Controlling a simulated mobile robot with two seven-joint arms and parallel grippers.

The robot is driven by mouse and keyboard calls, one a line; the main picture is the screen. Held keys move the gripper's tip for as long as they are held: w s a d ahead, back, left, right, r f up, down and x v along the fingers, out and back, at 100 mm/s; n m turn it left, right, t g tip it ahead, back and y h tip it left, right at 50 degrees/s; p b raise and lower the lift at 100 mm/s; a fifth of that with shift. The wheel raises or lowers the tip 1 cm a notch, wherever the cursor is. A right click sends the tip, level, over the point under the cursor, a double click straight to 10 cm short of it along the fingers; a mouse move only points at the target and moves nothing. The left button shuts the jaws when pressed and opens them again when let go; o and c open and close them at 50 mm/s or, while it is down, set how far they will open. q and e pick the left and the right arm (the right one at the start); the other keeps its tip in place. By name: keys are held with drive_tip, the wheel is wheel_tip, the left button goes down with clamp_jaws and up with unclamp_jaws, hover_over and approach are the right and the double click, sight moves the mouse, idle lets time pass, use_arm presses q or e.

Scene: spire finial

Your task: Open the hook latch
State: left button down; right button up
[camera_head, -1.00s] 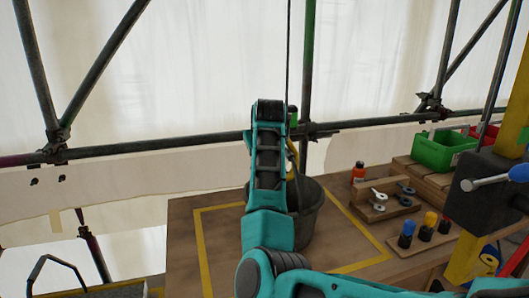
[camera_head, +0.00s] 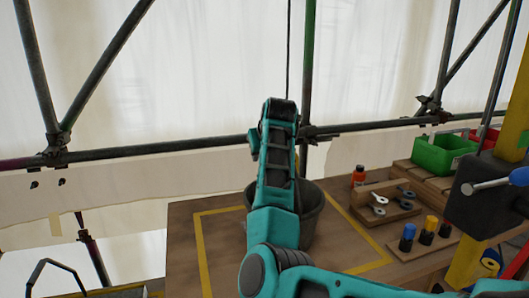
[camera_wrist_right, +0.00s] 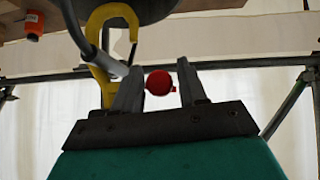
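A yellow hook (camera_wrist_right: 104,62) hangs at the upper left of the right wrist view, with a grey metal bar (camera_wrist_right: 92,40) beside it. A small red ball (camera_wrist_right: 158,83) shows between the fingers of my right gripper (camera_wrist_right: 160,80). The fingers stand apart, with a gap visible on both sides of the ball, so the gripper looks open. How the ball joins the hook is not clear. In the head view my turquoise right arm hides the hook and the gripper. My left gripper is in neither view.
A dark bucket (camera_head: 312,222) stands behind my arm on the wooden table (camera_head: 185,250), inside a yellow taped outline. A green bin (camera_head: 443,153), an orange bottle (camera_head: 358,175) and a tool rack (camera_head: 385,200) are at the right. Scaffold poles (camera_head: 200,147) cross behind.

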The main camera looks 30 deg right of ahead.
drive_tip(key=shift+o, duration=0.8)
drive_tip(key=v, duration=1.3)
